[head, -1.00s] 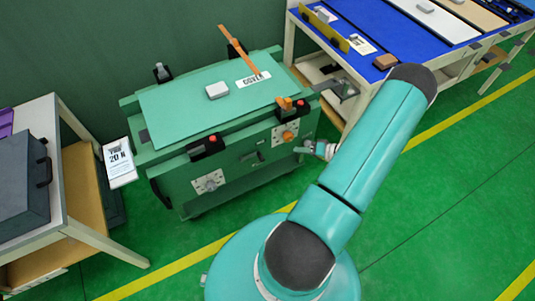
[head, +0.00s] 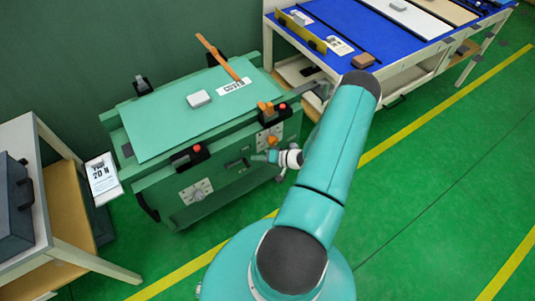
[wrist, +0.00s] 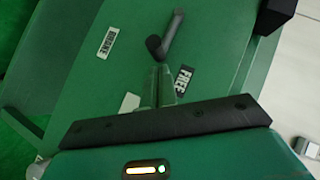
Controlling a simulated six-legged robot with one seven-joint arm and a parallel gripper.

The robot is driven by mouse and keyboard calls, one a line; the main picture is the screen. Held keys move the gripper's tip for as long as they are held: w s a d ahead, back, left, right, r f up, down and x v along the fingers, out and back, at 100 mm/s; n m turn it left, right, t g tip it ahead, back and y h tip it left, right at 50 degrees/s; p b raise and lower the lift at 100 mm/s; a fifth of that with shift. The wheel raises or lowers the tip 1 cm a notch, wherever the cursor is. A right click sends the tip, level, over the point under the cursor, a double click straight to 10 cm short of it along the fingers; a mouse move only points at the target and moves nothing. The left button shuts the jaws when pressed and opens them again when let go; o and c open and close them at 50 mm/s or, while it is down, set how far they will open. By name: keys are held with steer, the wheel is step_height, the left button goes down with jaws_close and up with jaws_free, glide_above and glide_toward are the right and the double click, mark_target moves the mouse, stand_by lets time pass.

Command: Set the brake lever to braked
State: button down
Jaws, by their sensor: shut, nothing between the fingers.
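The brake lever (wrist: 168,34) is a dark grey bar on a round pivot, on a green panel in the wrist view. In the head view my gripper (head: 258,157) is at the front of the green cart (head: 165,190).
The cart carries a white block (head: 199,99), an orange bar (head: 216,56) and black latches. A blue-topped table (head: 345,35) stands behind right, a bench with a dark case (head: 14,195) at left. Green floor is open at right.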

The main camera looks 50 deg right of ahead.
steer(key=shift+w+a+f, duration=0.15)
steer(key=shift+a+f, duration=0.1)
steer(key=shift+a, duration=0.15)
steer(key=shift+f, duration=0.15)
steer(key=shift+f+y, duration=0.25)
steer(key=shift+y, duration=0.15)
steer(key=shift+f, duration=0.15)
step_height(320, 180, down, 7)
steer(key=a+m+t+y, duration=0.1)
steer(key=m+t+y, duration=0.1)
steer(key=m, duration=0.1)
steer(key=shift+w+a+f+t, duration=0.15)
steer(key=shift+w+a+t, duration=0.15)
steer(key=shift+t, duration=0.1)
